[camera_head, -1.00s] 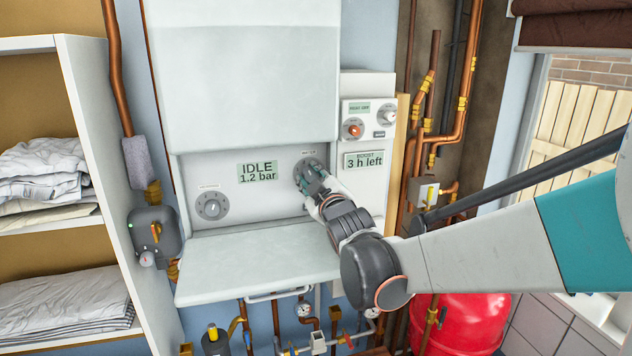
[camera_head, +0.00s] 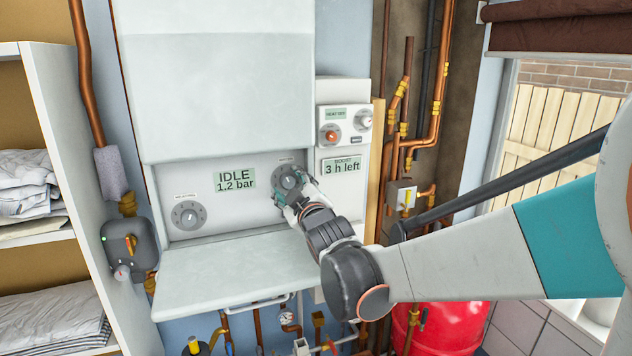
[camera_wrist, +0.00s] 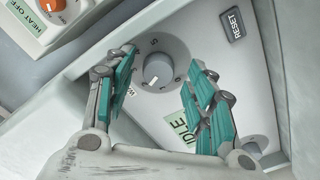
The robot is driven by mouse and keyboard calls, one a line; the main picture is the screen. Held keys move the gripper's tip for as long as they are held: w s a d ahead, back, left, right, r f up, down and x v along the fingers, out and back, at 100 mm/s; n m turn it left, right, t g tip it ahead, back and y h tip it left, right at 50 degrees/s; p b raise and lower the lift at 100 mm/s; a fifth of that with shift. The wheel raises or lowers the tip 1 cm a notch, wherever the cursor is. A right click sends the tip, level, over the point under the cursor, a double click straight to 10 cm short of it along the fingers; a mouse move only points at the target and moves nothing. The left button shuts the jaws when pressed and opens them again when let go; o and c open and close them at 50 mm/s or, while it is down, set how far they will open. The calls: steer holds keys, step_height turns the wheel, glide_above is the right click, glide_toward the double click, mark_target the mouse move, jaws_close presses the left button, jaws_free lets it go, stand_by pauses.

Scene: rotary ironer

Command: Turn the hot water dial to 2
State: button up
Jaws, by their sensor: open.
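The hot water dial (camera_head: 287,177) is a round grey knob on the boiler's recessed panel, right of the IDLE 1.2 bar display. My gripper (camera_head: 293,189) is in front of it at its lower right and covers part of it. In the wrist view the dial (camera_wrist: 158,71) shows between the two teal-padded fingers of my gripper (camera_wrist: 163,60). The fingers are spread and hold nothing; I cannot tell whether either touches the knob. Numbers ring the knob and a pale mark is on its rim, but its setting is too small to read.
A second dial (camera_head: 186,215) sits at the panel's left. The open flap (camera_head: 235,270) juts out below. A control box (camera_head: 345,125) with an orange knob is to the right. A RESET button (camera_wrist: 233,24) shows in the wrist view. Copper pipes and a red tank (camera_head: 440,325) stand at right.

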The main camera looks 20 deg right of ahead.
steer(key=s, duration=1.1)
steer(key=shift+s, duration=0.2)
